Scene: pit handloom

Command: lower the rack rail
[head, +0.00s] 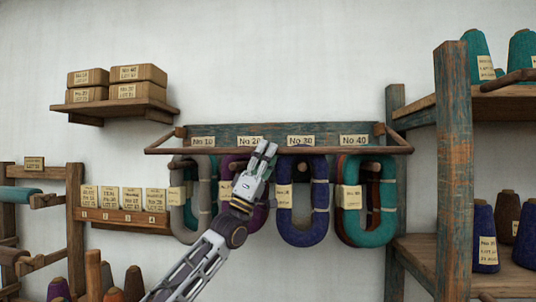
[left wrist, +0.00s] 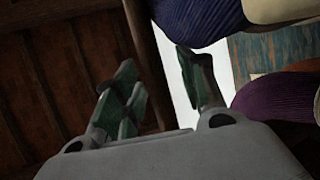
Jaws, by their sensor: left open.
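The rack rail (head: 330,150) is a long thin wooden bar held level on side arms in front of the rack's painted back board (head: 320,130). Hanks of yarn hang just below and behind it: grey (head: 205,190), purple (head: 228,165), blue (head: 303,235) and teal (head: 385,215). My left gripper (head: 267,149) is at the rail, left of its middle, in front of the purple hank. In the left wrist view, its fingers (left wrist: 160,68) are apart, and the wooden rail (left wrist: 147,60) shows between them. Contact cannot be told. My right gripper is not in view.
A shelf with small boxes (head: 117,107) is at upper left, above a holder with numbered cards (head: 120,218). A wooden shelf post (head: 453,170) stands close on the right, with yarn cones (head: 483,235) beyond. The wall above the rack is clear.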

